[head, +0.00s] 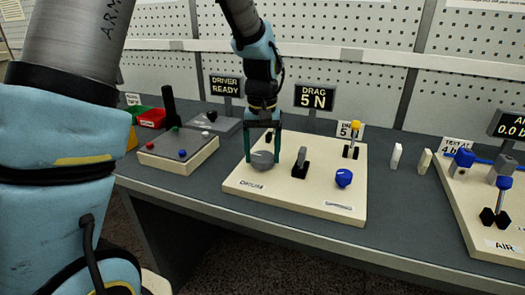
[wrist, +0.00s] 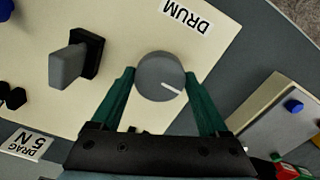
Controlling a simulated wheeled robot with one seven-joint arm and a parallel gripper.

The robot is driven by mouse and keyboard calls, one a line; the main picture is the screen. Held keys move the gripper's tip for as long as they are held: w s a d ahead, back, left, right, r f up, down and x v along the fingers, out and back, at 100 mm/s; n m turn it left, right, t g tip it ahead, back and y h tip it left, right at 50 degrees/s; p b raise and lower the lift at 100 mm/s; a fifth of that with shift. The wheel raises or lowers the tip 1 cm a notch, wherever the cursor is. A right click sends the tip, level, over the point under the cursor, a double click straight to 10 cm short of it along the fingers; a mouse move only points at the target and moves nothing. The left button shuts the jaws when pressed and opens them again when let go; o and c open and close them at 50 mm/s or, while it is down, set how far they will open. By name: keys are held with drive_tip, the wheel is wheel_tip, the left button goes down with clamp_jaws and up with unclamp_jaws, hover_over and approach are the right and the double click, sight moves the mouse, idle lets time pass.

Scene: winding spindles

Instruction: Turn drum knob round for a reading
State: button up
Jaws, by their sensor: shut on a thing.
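The drum knob (wrist: 158,75) is a round grey knob with a white pointer line, set on a cream board by a label reading DRUM (wrist: 186,15). In the wrist view its pointer line aims to the lower right. My gripper (wrist: 160,80) has its two green fingers shut on the knob, one at each side. In the head view the knob (head: 262,160) sits at the board's left front, with my gripper (head: 263,150) reaching down to it from above. A sign (head: 316,98) behind the board reads DRAG 5 N.
The cream board (head: 240,190) also carries a grey lever (head: 300,162), a blue knob (head: 344,178) and a yellow-topped lever (head: 354,138). A smaller panel (head: 178,162) with coloured buttons stands left. A sign (head: 225,86) reads DRIVER READY. An AIR board (head: 470,225) is at right.

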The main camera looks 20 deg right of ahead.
drive_tip(key=m+p, duration=0.1)
drive_tip(key=m, duration=0.4)
drive_tip(key=m+p, duration=0.2)
drive_tip(key=m, duration=0.4)
drive_tip(key=shift+a+r+p, duration=0.1)
drive_tip(key=shift+p, duration=0.2)
drive_tip(key=m+p, duration=0.2)
drive_tip(key=m, duration=0.3)
drive_tip(key=shift+w+p, duration=0.15)
drive_tip(key=shift+p, duration=0.25)
drive_tip(key=shift+m+p, duration=1.2)
drive_tip(key=shift+m, duration=1.2)
drive_tip(key=o, duration=1.2)
drive_tip(key=shift+o, duration=0.2)
